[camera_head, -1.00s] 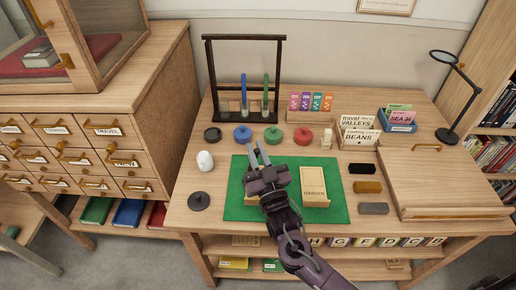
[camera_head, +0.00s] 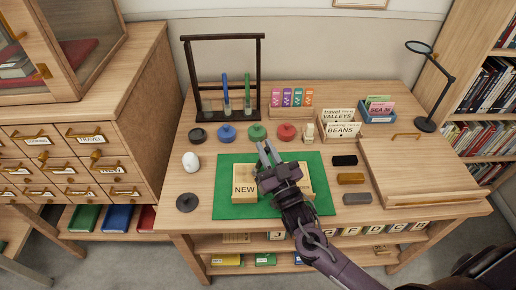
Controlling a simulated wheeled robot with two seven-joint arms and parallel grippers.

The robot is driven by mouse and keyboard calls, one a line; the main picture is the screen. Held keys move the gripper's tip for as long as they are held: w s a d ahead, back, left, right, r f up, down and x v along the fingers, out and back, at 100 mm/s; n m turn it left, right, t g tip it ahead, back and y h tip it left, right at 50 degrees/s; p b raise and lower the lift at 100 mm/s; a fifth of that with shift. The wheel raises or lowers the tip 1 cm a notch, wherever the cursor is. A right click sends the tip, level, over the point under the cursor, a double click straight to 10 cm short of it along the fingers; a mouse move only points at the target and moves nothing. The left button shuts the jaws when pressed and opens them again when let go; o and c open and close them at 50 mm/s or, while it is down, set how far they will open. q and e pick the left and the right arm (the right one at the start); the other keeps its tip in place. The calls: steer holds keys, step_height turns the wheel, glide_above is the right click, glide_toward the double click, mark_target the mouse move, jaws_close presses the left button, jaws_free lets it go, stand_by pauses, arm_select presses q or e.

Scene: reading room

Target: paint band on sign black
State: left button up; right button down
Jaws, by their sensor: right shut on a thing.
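On the green mat (camera_head: 230,207) lie two wooden signs. The left sign (camera_head: 244,188) reads "NEW". The right sign (camera_head: 306,181) is mostly hidden behind my right gripper. My right gripper (camera_head: 268,153) is above the mat, over the gap between the signs, with its fingers pointing to the back. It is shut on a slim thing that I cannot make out. A black pot (camera_head: 197,135) stands at the left of the pot row, behind the mat. The dark rack (camera_head: 220,37) holds a blue brush (camera_head: 225,88) and a green brush (camera_head: 247,85). My left gripper is out of view.
Blue (camera_head: 227,133), green (camera_head: 257,132) and red pots (camera_head: 287,131) stand behind the mat. A white egg-shaped thing (camera_head: 190,161) and a dark disc (camera_head: 187,202) lie left of it. Black (camera_head: 344,160), ochre and grey blocks lie right. A magnifier lamp (camera_head: 428,122) stands far right.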

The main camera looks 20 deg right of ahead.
steer(key=shift+s+a, duration=0.1)
steer(key=shift+s, duration=0.35)
steer(key=w+a, duration=0.2)
steer(key=a, duration=0.4)
steer(key=shift+a, duration=0.3)
stand_by(0.3)
step_height(320, 180, up, 6)
steer(key=p, duration=0.4)
steer(key=shift+p, duration=0.4)
step_height(320, 180, up, 3)
steer(key=p, duration=0.2)
steer(key=shift+p, duration=0.3)
